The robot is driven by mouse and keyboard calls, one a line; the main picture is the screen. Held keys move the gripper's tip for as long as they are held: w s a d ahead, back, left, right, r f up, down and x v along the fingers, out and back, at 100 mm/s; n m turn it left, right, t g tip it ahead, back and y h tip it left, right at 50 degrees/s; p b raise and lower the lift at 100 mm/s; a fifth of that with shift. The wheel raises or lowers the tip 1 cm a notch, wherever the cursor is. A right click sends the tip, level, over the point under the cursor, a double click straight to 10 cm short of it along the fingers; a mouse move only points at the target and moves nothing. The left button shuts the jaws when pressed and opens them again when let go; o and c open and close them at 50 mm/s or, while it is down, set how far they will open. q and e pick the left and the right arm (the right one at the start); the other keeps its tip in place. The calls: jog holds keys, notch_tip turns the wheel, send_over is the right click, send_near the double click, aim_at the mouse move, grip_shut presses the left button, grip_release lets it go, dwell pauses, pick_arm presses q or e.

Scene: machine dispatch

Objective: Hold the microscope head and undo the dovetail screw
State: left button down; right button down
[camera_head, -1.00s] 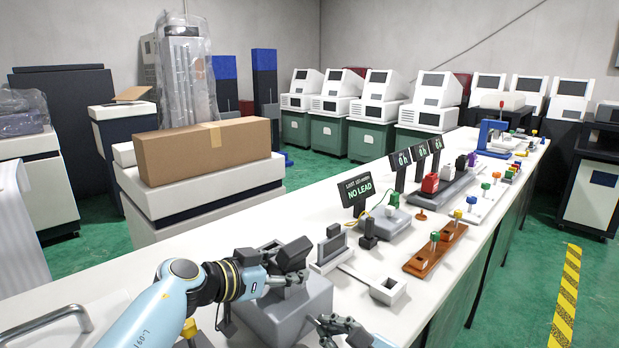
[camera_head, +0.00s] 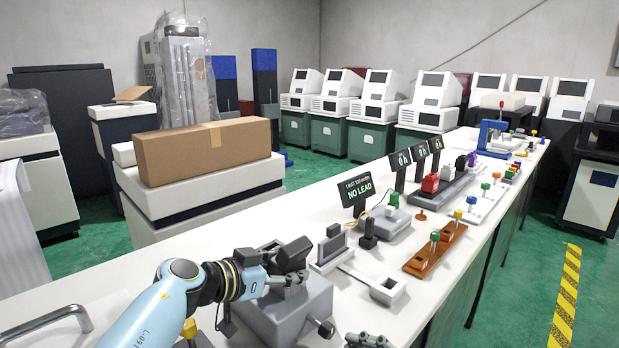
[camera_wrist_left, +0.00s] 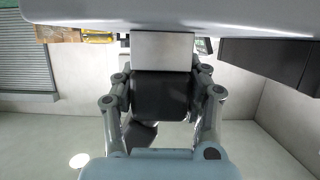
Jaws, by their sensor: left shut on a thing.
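The microscope has a broad grey body (camera_head: 300,312) on the near end of the white bench, with a dark head (camera_head: 293,253) above it. My left gripper (camera_head: 288,281) is at the head and shut on it. In the left wrist view its two fingers (camera_wrist_left: 160,100) stand on either side of a dark block of the head (camera_wrist_left: 160,92), under a pale piece (camera_wrist_left: 162,50). A dark knob (camera_head: 326,329), apparently the dovetail screw, sticks out of the body's right side. My right gripper (camera_head: 368,341) is right of the knob and apart from it, cut by the frame's bottom; its opening is unclear.
A grey stand with a slide (camera_head: 332,248) and a small white open box (camera_head: 387,288) lie just beyond the microscope. A brown rack (camera_head: 436,249) with coloured knobs stands to the right. A "NO LEAD" sign (camera_head: 357,190) stands behind. Bare bench shows around the white box.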

pick_arm(q)
jog(key=c, duration=0.6)
grip_release()
jog(key=shift+s, duration=0.1)
